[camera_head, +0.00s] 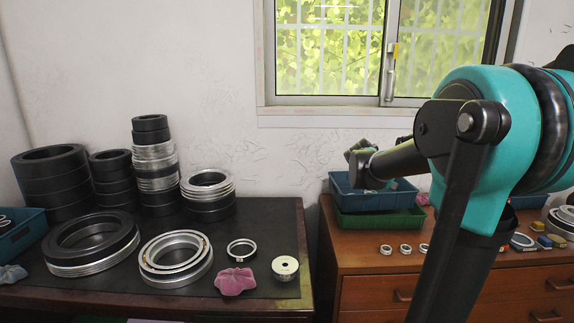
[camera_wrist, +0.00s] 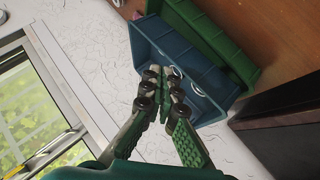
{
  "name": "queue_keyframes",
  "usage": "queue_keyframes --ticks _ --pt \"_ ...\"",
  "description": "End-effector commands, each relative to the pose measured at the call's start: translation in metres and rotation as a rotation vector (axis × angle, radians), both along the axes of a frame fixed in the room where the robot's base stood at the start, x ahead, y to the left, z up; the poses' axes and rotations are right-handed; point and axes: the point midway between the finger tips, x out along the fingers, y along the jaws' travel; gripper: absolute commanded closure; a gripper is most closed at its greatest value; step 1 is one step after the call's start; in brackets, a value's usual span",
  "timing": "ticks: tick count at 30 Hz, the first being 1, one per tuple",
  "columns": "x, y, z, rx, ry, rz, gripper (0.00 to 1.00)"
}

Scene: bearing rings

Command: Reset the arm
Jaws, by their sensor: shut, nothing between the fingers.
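My gripper (camera_wrist: 164,98) shows in the wrist view, its two ribbed green fingers meeting at the tips with nothing between them. Behind the fingers in that view is a blue bin (camera_wrist: 148,52) with small rings in it. In the head view my teal and black arm (camera_head: 462,185) is raised at the right, in front of the wooden cabinet. The fingers are not clearly seen in the head view.
Stacked black and silver bearing rings (camera_head: 155,165) stand on the dark table mat (camera_head: 110,290) at left. A pink cloth (camera_head: 236,282) lies near its front. The blue bin (camera_head: 345,195) sits over a green bin (camera_head: 350,222) on the cabinet (camera_head: 360,290). A window (camera_head: 330,50) is behind.

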Motion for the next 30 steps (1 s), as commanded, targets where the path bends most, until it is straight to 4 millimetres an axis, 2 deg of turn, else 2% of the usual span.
queue_keyframes --ticks 1,3,9,12,15,18,21,30 --pt "-0.026 0.009 -0.023 0.060 0.017 -0.013 1.00" --pt "-0.061 0.022 -0.055 0.147 0.047 -0.032 1.00" --pt "-0.161 0.067 -0.140 0.395 0.137 -0.070 1.00" --pt "-0.209 0.092 -0.176 0.509 0.184 -0.081 1.00" --pt "-0.248 0.113 -0.203 0.604 0.226 -0.085 1.00" --pt "-0.277 0.129 -0.221 0.671 0.256 -0.087 1.00" --pt "-0.292 0.138 -0.230 0.709 0.273 -0.086 1.00" --pt "-0.297 0.142 -0.233 0.722 0.279 -0.086 1.00"
